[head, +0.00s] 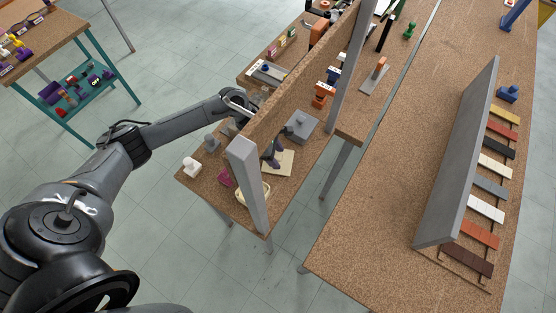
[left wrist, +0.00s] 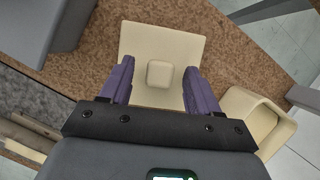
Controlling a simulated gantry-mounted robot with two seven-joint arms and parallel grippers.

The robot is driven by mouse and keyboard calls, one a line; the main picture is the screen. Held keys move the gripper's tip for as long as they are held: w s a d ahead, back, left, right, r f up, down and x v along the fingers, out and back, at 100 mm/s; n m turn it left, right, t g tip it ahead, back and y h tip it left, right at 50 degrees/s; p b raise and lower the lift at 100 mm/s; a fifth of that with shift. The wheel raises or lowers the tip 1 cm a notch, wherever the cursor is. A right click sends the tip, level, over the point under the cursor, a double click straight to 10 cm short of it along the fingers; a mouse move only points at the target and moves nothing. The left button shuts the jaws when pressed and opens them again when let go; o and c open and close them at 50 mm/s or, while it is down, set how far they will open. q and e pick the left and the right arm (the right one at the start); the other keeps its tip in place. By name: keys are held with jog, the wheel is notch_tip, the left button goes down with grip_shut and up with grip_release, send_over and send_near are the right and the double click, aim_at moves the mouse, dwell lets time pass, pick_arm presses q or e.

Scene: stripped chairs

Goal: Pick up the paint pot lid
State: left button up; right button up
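The paint pot lid is a flat cream square with a small raised square knob in its middle; it lies on the brown speckled table in the left wrist view (left wrist: 160,38) and in the head view (head: 285,163). My left gripper (left wrist: 158,70) is open, with one purple finger on each side of the knob and a gap to it on both sides. In the head view my left gripper (head: 271,154) is over the lid's left part. An open cream pot (left wrist: 262,117) stands beside the lid, and it also shows in the head view (head: 262,190), partly behind a grey post. My right gripper is out of view.
A grey upright post (head: 247,185) stands at the table's near corner, close to the pot. A grey lidded box (head: 301,126) stands just beyond the lid.

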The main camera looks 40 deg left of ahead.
pick_arm(q)
jog(key=c, duration=1.1)
jog(key=shift+r, duration=0.2)
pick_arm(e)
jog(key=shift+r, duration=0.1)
